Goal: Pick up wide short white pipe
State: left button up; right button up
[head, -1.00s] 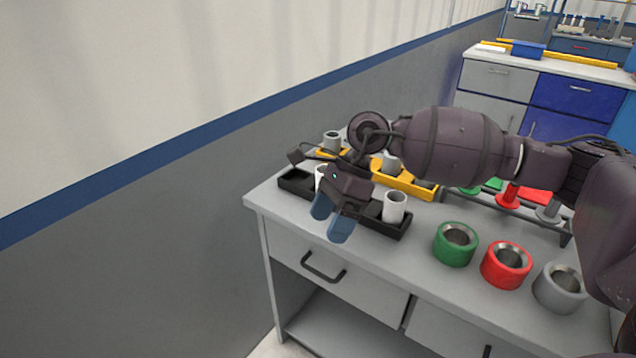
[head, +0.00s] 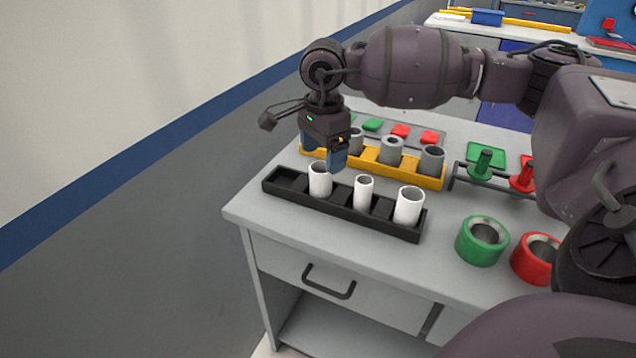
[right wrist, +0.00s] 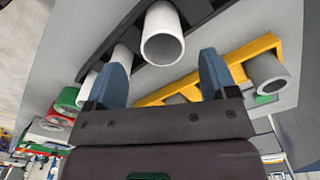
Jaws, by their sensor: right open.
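Three white pipes stand upright in a black tray (head: 282,185): a wide left one (head: 320,182), a narrower middle one (head: 363,194) and a wide right one (head: 408,207). The picture does not clearly show which wide one is shorter. My right gripper (head: 334,160) is open and empty, pointing down just behind and above the left white pipe. In the right wrist view, that pipe's open end (right wrist: 162,47) shows between and beyond the fingertips (right wrist: 163,68), apart from them. My left gripper is not in view.
A yellow tray (head: 370,168) with several grey pipes stands close behind the black tray, near my gripper. Green (head: 482,242) and red (head: 533,260) rings sit at the right. A rack with green (head: 485,163) and red pegs stands behind them. The table front is clear.

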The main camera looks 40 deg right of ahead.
aim_at(321, 167)
jog(key=shift+f, duration=0.95)
notch_tip(321, 167, down, 4)
jog(key=shift+w+r+b, duration=0.15)
jog(key=shift+r+b, duration=0.05)
jog(key=shift+b, duration=0.45)
jog(key=shift+f, duration=0.35)
jog(key=c, duration=0.9)
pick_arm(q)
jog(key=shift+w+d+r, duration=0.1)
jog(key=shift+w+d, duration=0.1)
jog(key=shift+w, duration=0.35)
pick_arm(e)
jog(key=shift+c, duration=0.5)
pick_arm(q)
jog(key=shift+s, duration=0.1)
pick_arm(e)
jog(key=shift+r, duration=0.1)
